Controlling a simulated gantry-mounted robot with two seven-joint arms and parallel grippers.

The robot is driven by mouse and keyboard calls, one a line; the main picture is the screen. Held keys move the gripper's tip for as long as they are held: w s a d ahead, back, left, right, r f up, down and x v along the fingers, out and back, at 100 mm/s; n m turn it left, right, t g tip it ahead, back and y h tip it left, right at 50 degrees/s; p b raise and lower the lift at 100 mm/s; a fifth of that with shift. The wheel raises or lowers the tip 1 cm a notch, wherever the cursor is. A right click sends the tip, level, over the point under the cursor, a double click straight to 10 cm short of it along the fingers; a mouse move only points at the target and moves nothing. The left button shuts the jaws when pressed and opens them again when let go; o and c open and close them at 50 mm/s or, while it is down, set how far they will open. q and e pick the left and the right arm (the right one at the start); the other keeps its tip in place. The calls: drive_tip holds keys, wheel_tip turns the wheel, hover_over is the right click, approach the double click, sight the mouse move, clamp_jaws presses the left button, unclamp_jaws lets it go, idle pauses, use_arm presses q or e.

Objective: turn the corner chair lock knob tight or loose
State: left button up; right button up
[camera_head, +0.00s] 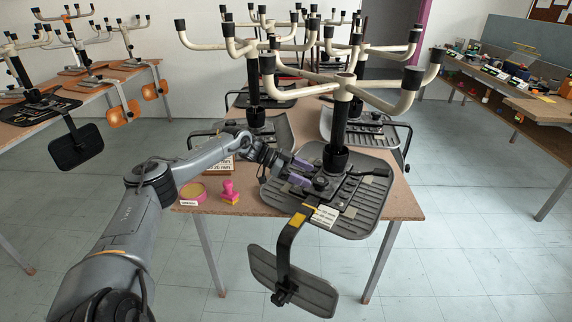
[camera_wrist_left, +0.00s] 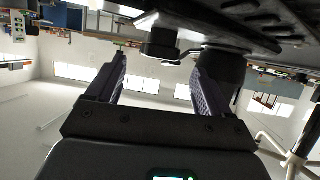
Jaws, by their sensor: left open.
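An upturned chair with its seat pan (camera_head: 362,205) facing up lies at the near corner of the table (camera_head: 407,204). A small dark knob (camera_head: 320,184) sits on the seat's underside, left of the black column. In the left wrist view, a short dark cylinder (camera_wrist_left: 160,42), seemingly this knob, hangs between the fingertips. My left gripper (camera_head: 303,172) reaches in from the left with its purple-grey fingers apart. In the left wrist view the gripper (camera_wrist_left: 163,65) is open, with gaps on both sides of the cylinder. My right gripper is not in view.
The chair's backrest (camera_head: 292,281) hangs past the front edge. The black column (camera_head: 337,130) and pale legs rise beside my gripper. More upturned chairs stand behind.

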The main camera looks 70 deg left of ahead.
use_arm(q)
drive_tip(key=shift+p+v, duration=0.3)
drive_tip(key=shift+v, duration=0.6)
drive_tip(key=shift+p+v, duration=1.15)
drive_tip(key=shift+v, duration=1.35)
